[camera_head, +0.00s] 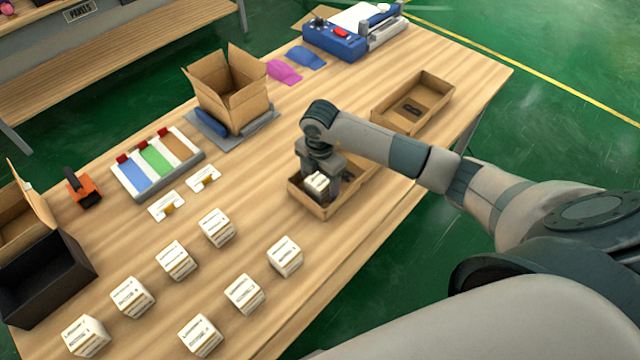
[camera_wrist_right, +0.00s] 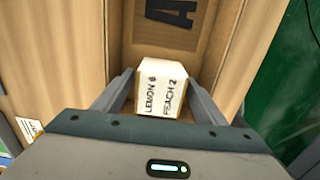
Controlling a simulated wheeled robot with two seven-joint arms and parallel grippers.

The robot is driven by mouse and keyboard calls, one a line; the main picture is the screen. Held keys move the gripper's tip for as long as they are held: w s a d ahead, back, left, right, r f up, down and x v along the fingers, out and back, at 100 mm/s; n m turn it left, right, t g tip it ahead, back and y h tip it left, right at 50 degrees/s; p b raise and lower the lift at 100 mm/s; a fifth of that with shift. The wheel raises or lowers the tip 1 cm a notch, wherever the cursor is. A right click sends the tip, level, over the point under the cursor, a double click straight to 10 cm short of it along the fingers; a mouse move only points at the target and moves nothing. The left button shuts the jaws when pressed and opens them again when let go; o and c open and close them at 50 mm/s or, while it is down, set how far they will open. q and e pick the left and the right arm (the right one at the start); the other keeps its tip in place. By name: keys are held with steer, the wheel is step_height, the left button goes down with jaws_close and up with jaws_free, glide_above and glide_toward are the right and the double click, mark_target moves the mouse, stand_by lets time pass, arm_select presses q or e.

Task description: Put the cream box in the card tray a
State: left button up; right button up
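A cream box (camera_head: 317,182) with printed labels is between the fingers of my right gripper (camera_head: 318,178). In the right wrist view the box (camera_wrist_right: 163,90) shows the words LEMON and PEACH, and the fingertips meet its two sides. The box is inside the walls of a cardboard tray (camera_head: 322,211), low in its near end. The tray's floor (camera_wrist_right: 200,62) carries a dark letter A in the right wrist view. My right forearm hides part of the tray in the head view. Whether the box rests on the tray floor I cannot tell. My left gripper is not in view.
Several similar cream boxes (camera_head: 217,227) stand in rows at the front left. A second cardboard tray (camera_head: 435,84) lies at the back right. An open carton (camera_head: 232,92), a colored card holder (camera_head: 157,163) and a black bin (camera_head: 43,277) are on the table.

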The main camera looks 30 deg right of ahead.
mark_target(320, 179)
steer(key=shift+r, duration=0.75)
step_height(320, 179, up, 9)
steer(key=b, duration=0.3)
steer(key=shift+r+b, duration=0.2)
steer(key=shift+b, duration=0.2)
steer(key=shift+r, duration=0.75)
